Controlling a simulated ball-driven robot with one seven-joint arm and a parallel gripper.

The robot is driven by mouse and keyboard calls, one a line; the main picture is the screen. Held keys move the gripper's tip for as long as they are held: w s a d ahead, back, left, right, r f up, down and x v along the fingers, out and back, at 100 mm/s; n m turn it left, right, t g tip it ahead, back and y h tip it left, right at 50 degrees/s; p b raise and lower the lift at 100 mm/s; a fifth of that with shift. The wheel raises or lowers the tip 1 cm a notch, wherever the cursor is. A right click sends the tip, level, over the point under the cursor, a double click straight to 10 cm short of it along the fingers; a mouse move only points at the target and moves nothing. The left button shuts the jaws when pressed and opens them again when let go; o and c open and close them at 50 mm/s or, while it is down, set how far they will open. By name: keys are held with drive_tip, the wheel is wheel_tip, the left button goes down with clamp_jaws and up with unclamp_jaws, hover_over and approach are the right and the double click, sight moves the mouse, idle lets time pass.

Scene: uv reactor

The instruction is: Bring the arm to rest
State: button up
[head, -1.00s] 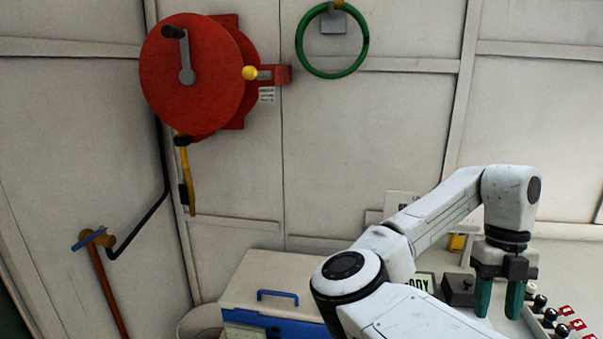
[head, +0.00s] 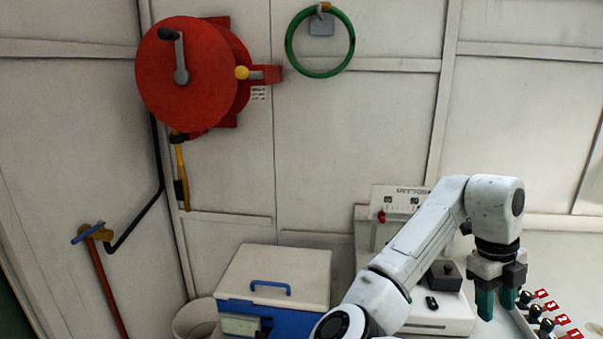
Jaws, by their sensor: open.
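My gripper (head: 496,302) is at the right of the head view, at the end of my white arm, which reaches in from the bottom. Its two green fingers point down with a narrow gap between them. It is open, and I see nothing between the fingers. It hangs just left of a row of black knobs (head: 534,313) with red labels. I cannot tell how far above the bench the fingertips are.
A white machine (head: 440,318) with a dark block (head: 444,275) stands behind my arm. A blue and white cooler (head: 277,272) and a bin (head: 196,319) stand to the left. A red hose reel (head: 190,75) and a green ring (head: 290,50) are on the wall.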

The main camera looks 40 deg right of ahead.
drive_tip(key=w+f+n+t+h, duration=0.25)
drive_tip(key=w+n+h, duration=0.35)
drive_tip(key=n, duration=0.9)
drive_tip(key=w+a+f+n+t, duration=0.1)
drive_tip(key=w+a+f+n, duration=0.1)
drive_tip(key=a+n, duration=0.1)
drive_tip(key=w+a+f+n+t, duration=0.1)
drive_tip(key=w+a+f+n, duration=0.1)
drive_tip(key=n, duration=0.3)
drive_tip(key=w+a+f+n+t, duration=0.2)
drive_tip(key=a+f+n, duration=0.1)
drive_tip(key=a+n, duration=0.1)
drive_tip(key=shift+w+a+f+n, duration=0.15)
drive_tip(key=shift+a+n, duration=0.15)
drive_tip(key=shift+n, duration=0.2)
drive_tip(key=s+a+f+n+t+y, duration=0.1)
drive_tip(key=s+a+f+n+y, duration=0.15)
drive_tip(key=a+f+n, duration=0.6)
drive_tip(key=s+a+f+n+t+y, duration=0.15)
drive_tip(key=a+n+y, duration=0.3)
drive_tip(key=a, duration=0.85)
drive_tip(key=s+d+f+g, duration=0.1)
drive_tip(key=s+f+g, duration=0.4)
drive_tip(key=s, duration=0.4)
drive_tip(key=shift+s+f, duration=0.35)
drive_tip(key=shift+f, duration=0.2)
